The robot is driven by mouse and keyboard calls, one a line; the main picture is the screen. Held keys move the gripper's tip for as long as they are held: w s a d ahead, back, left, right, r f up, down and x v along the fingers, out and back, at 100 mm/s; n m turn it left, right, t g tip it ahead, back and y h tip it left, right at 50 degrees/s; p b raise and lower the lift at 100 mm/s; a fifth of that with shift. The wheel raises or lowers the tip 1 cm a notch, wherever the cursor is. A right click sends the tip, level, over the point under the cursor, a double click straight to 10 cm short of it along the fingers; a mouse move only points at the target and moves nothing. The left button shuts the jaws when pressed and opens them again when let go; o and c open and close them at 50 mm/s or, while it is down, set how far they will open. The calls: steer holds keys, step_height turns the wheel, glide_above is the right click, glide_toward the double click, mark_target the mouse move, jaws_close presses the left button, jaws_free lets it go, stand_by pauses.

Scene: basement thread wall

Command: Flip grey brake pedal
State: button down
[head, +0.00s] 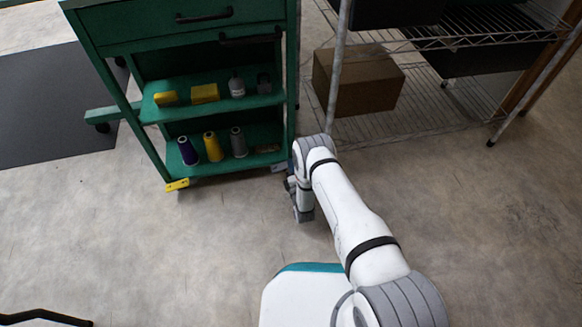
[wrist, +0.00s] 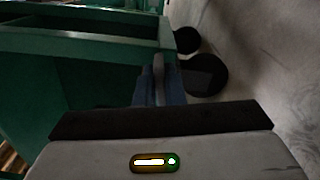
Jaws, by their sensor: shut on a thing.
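My gripper (wrist: 159,82) shows in the wrist view with its two bluish fingers close together. A thin grey piece (wrist: 158,65), which looks like the grey brake pedal, stands between them, mostly hidden by the fingers. In the head view my gripper (head: 302,208) is low near the floor, beside the lower right corner of the green cart (head: 132,57). The pedal cannot be made out there behind my arm. Black round wheels (wrist: 207,76) show just right of the fingers in the wrist view.
A yellow pedal (head: 177,185) is at the cart's lower left corner. The cart's shelves hold thread spools (head: 213,146) and yellow boxes (head: 204,93). A wire rack (head: 440,107) with a cardboard box (head: 358,80) stands at the right. The floor in front is clear.

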steer(key=shift+f, duration=0.1)
steer(key=m, duration=0.2)
steer(key=f+m, duration=0.1)
steer(key=m, duration=0.2)
steer(key=shift+d+f, duration=0.15)
steer(key=shift+d, duration=0.05)
steer(key=c, duration=1.5)
jaws_free()
steer(key=p+v, duration=0.3)
steer(key=v, duration=0.3)
steer(key=shift+s, duration=0.25)
steer(key=shift+s+d, duration=0.2)
steer(key=shift+s, duration=0.35)
